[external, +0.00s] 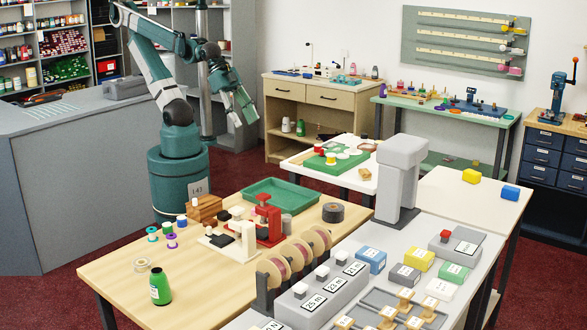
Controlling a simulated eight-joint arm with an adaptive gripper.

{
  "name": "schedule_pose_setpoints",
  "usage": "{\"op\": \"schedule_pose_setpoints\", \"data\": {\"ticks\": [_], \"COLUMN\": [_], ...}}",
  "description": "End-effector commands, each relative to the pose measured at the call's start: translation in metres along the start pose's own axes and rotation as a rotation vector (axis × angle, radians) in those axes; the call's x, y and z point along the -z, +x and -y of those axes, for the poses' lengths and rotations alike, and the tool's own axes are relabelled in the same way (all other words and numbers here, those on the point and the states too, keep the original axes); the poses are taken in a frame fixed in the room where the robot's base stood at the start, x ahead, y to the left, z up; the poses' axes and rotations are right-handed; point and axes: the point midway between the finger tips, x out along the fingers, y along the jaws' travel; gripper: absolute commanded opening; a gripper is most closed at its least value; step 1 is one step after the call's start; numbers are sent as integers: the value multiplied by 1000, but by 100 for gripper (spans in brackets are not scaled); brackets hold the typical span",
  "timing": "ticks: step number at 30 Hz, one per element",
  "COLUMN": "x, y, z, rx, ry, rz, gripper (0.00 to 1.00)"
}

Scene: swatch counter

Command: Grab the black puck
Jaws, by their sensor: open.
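My gripper (242,117) is raised at the upper middle of the external view, high above the wooden table and clear of its objects. Its fingers point down, apart and empty. No thing is plainly a black puck in this view. A dark grey, short round thing (333,212) lies flat near the far right edge of the wooden table; its top looks like that of a roll. A small black part (219,241) sits on a white-based device, too small to make out. My gripper is far from both.
A white table behind holds a green mat (318,163) with round pieces.

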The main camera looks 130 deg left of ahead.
Motion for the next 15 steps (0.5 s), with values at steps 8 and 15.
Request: {"op": "schedule_pose_setpoints", "data": {"ticks": [8,15], "x": [23,56], "y": [1,5], "z": [18,51], "rx": [27,69], "ry": [-60,-159], "rz": [19,51], "gripper": [43,43]}}
